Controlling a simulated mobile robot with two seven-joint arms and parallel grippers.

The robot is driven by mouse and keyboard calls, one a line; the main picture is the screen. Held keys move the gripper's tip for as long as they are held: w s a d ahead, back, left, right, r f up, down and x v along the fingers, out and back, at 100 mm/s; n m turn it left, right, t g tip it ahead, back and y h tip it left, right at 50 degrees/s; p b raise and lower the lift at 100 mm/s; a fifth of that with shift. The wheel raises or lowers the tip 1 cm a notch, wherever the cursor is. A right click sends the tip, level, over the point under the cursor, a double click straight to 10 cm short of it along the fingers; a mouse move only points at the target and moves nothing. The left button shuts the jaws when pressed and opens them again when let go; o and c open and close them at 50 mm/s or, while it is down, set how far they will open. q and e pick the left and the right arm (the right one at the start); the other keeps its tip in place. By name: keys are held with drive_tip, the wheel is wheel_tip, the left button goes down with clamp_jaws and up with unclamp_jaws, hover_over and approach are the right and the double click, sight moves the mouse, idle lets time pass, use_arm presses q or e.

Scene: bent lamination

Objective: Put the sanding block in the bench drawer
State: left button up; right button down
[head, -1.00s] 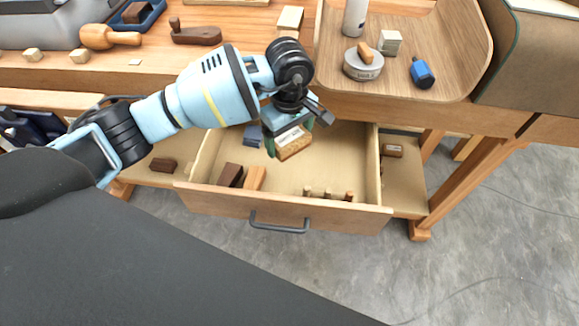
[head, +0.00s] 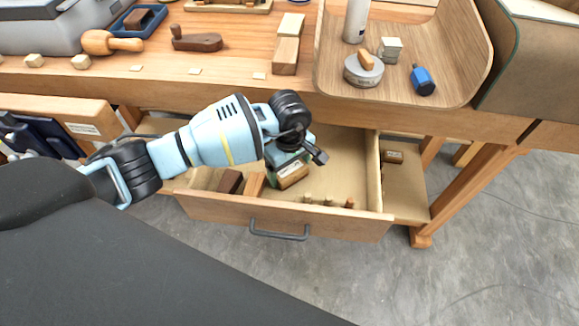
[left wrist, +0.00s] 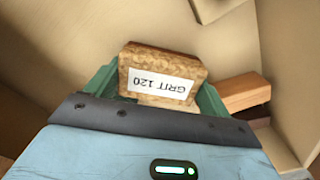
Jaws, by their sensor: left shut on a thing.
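The sanding block (head: 292,175) is a tan cork block with a white label. In the left wrist view the sanding block (left wrist: 162,80) shows the label "GRIT 120" upside down. My left gripper (head: 287,168) is shut on it, with green fingers on either side. The gripper and block are inside the outline of the open bench drawer (head: 340,215), low over its floor. I cannot tell whether the block touches the floor. The drawer is pulled out, with a dark handle on its front. My right gripper is not in view.
In the drawer, a dark brown block (head: 230,182) and an orange-brown block (head: 253,185) lie left of the gripper; several small pegs (head: 325,202) stand near the front. Another labelled block (head: 393,157) sits on the shelf right of the drawer. The bench top (head: 225,70) overhangs behind.

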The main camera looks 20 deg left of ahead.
sight(289, 168)
use_arm(q)
drive_tip(key=shift+f, duration=0.1)
drive_tip(key=o, duration=0.9)
wheel_tip(289, 168, up, 12)
drive_tip(key=shift+r+p, duration=0.15)
drive_tip(key=shift+p, duration=0.15)
